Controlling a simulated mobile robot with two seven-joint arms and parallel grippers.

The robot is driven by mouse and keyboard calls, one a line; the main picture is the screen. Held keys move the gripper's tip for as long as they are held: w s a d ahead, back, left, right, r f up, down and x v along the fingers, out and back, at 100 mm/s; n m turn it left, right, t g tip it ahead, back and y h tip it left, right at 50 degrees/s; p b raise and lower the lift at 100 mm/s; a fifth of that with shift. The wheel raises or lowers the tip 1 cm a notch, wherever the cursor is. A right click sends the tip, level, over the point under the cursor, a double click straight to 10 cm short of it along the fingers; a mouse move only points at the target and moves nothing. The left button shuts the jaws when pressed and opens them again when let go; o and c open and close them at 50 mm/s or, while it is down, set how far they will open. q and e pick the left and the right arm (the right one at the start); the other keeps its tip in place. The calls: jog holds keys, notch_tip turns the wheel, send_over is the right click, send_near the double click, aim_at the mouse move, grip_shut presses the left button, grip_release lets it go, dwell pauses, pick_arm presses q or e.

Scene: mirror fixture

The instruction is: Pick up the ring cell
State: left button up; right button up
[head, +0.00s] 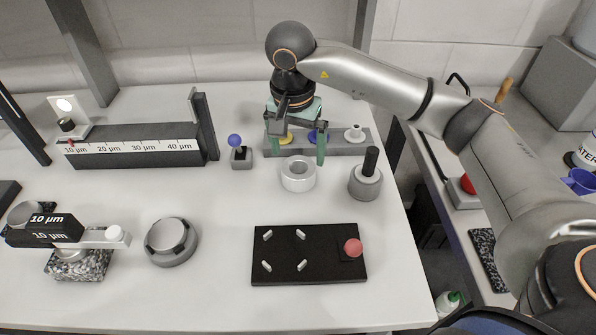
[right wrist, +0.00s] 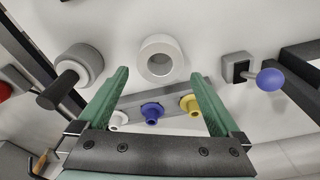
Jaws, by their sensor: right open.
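The ring cell, a pale grey ring with a round hole (head: 298,184), lies flat on the white table; it shows whole in the right wrist view (right wrist: 145,60). My right gripper (head: 299,154) points down with its green fingers spread, just above and behind the ring. In the right wrist view its fingertips (right wrist: 159,72) are to either side of the ring's near edge, with nothing between them. I cannot tell the exact height gap. My left gripper is in neither view.
Behind the gripper is a grey rack (head: 358,147) with yellow, blue and white pieces. A black-handled grey cylinder (head: 366,184) stands right of the ring, a blue-ball lever (head: 240,157) left. A black plate (head: 310,270) with pegs and a red knob lies in front.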

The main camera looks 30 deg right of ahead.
aim_at(298, 168)
jog(key=shift+w+d+f+p, duration=0.15)
jog(key=shift+f+p, duration=0.05)
jog(key=shift+f, duration=1.4)
jog(key=shift+w+d+f+p, duration=0.1)
jog(key=shift+f+p, duration=0.1)
jog(key=shift+f, duration=1.35)
jog(key=shift+c, duration=0.2)
jog(key=c, duration=1.3)
jog(key=shift+c, duration=0.2)
jog(key=shift+r, duration=0.1)
